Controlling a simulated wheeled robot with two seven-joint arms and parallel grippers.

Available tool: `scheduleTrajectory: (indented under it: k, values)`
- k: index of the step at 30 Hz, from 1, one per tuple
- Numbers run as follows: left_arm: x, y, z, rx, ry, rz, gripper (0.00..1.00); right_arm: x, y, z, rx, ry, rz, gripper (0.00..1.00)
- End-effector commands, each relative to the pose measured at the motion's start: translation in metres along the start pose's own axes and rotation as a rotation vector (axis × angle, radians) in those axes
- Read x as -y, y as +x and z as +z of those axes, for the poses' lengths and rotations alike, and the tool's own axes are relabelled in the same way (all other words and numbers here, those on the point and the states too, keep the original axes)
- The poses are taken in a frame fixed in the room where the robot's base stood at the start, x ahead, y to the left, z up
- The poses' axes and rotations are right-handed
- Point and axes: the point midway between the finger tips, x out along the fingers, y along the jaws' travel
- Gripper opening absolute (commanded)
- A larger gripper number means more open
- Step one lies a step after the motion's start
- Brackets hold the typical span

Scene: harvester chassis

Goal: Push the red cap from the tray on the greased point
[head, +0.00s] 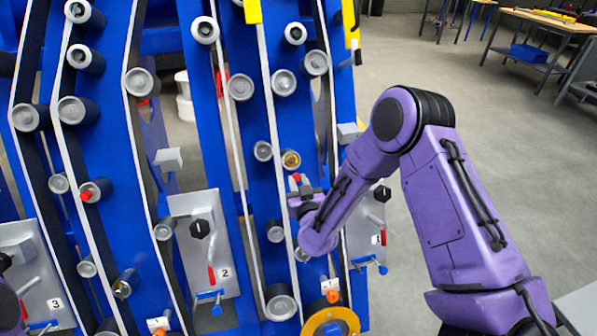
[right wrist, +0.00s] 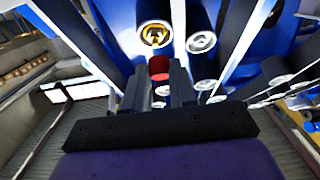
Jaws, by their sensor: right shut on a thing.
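The red cap (head: 297,178) is held between the fingertips of my right gripper (head: 304,187). In the right wrist view the red cap (right wrist: 158,68) sits at the tips of the two dark fingers (right wrist: 158,82), which are shut on it. The greased point (head: 291,160) is a roller end with a yellow-brown centre, just above and left of the cap. It also shows beyond the cap in the right wrist view (right wrist: 154,35). The cap appears apart from it, though the exact gap is hard to tell. The tray is not identifiable. My left gripper is not visible.
Grey rollers, such as one (head: 263,151) beside the greased point, stick out from the blue chassis (head: 215,110) around the gripper. Pale belts run between them. Another red piece (head: 86,196) sits on a roller at left. Open floor (head: 450,110) lies to the right.

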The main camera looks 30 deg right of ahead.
Motion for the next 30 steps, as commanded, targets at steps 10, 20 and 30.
scheduleTrajectory:
  k: [10,20,30]
  values:
    - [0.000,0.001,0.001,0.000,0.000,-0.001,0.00,-0.007,0.017,-0.030,-0.214,0.000,-0.001,0.00]
    - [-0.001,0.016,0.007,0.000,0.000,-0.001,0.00,-0.007,0.026,-0.015,-0.208,0.000,-0.001,0.00]
    - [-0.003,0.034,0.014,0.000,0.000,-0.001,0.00,-0.007,0.058,-0.002,-0.206,0.002,0.000,0.00]
